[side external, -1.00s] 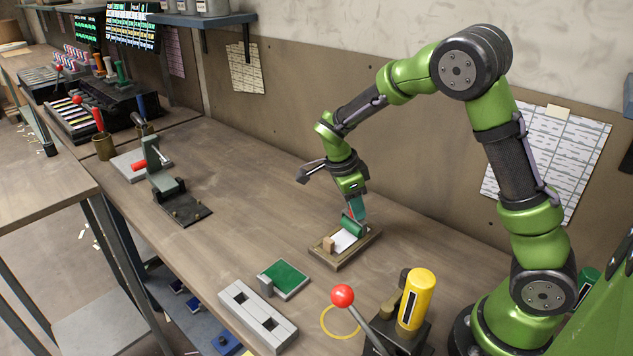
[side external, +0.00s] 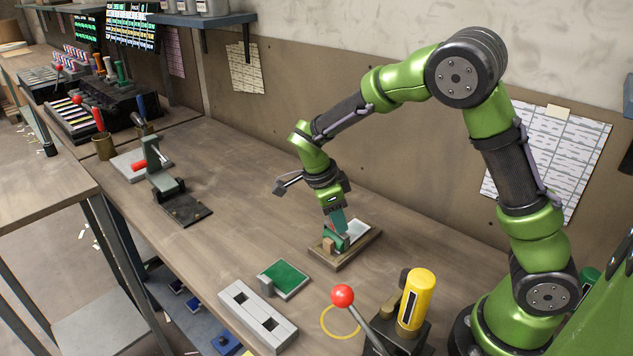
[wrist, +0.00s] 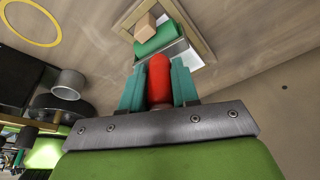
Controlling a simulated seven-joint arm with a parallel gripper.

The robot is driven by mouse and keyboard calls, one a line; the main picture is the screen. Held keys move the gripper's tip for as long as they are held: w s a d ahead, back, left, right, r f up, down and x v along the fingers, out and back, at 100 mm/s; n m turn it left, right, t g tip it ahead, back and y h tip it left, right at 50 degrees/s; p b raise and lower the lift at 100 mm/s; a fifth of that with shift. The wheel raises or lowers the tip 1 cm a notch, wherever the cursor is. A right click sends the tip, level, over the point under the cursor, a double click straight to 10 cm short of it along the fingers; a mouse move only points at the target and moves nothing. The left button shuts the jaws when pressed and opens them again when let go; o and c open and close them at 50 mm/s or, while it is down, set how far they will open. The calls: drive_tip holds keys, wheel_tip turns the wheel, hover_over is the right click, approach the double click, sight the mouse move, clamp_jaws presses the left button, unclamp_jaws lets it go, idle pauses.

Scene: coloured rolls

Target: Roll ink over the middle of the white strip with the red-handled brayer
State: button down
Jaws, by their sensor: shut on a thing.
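My gripper (side external: 336,222) is shut on the red handle (wrist: 159,80) of the brayer; its teal fingers stand on both sides of the handle in the wrist view. The brayer's green roller (wrist: 158,38) is over the wooden tray, close beside a small tan block (wrist: 145,27) at one end. In the side view the roller (side external: 338,240) is partly hidden by my fingers and the block (side external: 328,245). The white strip (side external: 358,232) shows bare toward the tray's far right end. I cannot tell whether the roller touches the strip.
The wooden tray (side external: 362,250) has a raised rim. A green pad (side external: 285,278) and a grey two-hole block (side external: 258,316) lie in front of it. A red-knobbed lever (side external: 343,296) and yellow cylinder (side external: 416,300) stand at the right front.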

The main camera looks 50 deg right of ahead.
drive_tip(key=shift+a, duration=0.2)
drive_tip(key=shift+d+r, duration=0.1)
drive_tip(key=shift+r, duration=2.9)
drive_tip(key=shift+r, duration=1.5)
drive_tip(key=shift+s+d+f, duration=0.1)
drive_tip(key=shift+d+f, duration=0.25)
drive_tip(key=shift+d, duration=0.45)
drive_tip(key=shift+w+d+f, duration=0.1)
drive_tip(key=shift+d+f, duration=0.25)
drive_tip(key=shift+d, duration=0.45)
drive_tip(key=shift+s+d+f, duration=0.1)
drive_tip(key=shift+d+f, duration=0.25)
drive_tip(key=shift+d, duration=0.45)
